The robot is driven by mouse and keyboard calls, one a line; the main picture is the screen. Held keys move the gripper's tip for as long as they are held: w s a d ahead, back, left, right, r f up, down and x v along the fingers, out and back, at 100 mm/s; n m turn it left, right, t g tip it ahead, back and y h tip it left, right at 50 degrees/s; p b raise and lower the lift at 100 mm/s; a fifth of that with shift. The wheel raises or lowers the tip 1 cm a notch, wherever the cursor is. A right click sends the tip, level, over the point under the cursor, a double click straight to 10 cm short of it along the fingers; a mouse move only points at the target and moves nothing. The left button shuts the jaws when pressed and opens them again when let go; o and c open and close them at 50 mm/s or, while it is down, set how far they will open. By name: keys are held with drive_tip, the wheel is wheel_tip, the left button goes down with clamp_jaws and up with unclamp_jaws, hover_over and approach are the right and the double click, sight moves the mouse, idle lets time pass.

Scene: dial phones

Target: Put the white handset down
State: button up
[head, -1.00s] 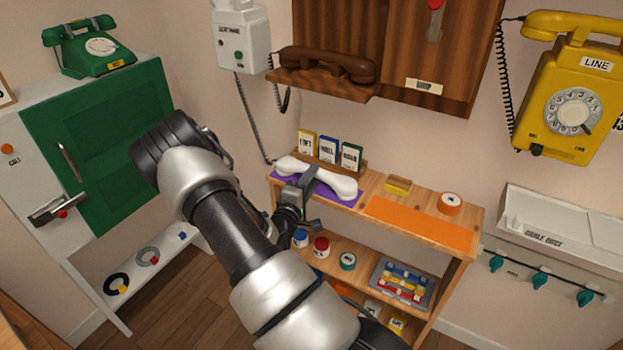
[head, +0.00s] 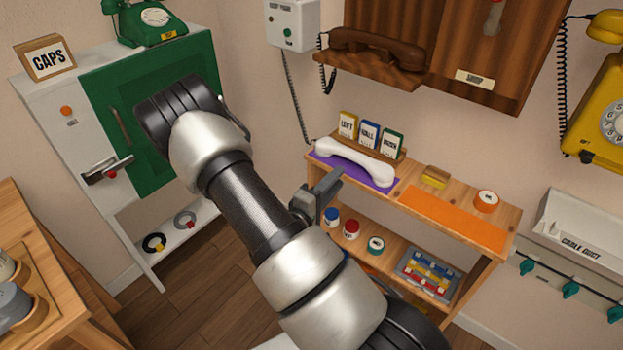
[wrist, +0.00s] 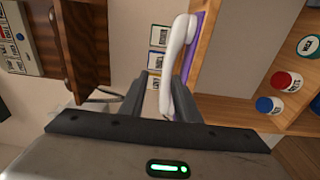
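The white handset (head: 355,158) lies on the purple mat (head: 380,187) at the left end of the wooden shelf's top.
Label cards (head: 369,135) stand behind the handset. A brown handset (head: 375,48) rests on a ledge above. A wooden table (head: 60,300) stands at the lower left.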

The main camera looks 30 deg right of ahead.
drive_tip(key=s+a+r+m+g+y, duration=0.3)
drive_tip(key=s+r+m+g+y, duration=0.45)
drive_tip(key=s+r, duration=0.7)
drive_tip(key=s+a+r+n+t+y, duration=0.1)
drive_tip(key=a+r+y, duration=0.3)
drive_tip(key=a, duration=0.5)
drive_tip(key=s+a+r+n+t+y, duration=0.1)
drive_tip(key=a+r+t+y, duration=0.3)
drive_tip(key=a, duration=0.6)
wheel_tip(320, 180, up, 2)
drive_tip(key=shift+s+r+y, duration=0.1)
drive_tip(key=shift+s+y, duration=0.25)
drive_tip(key=shift+s, duration=0.3)
drive_tip(key=shift+a, duration=0.1)
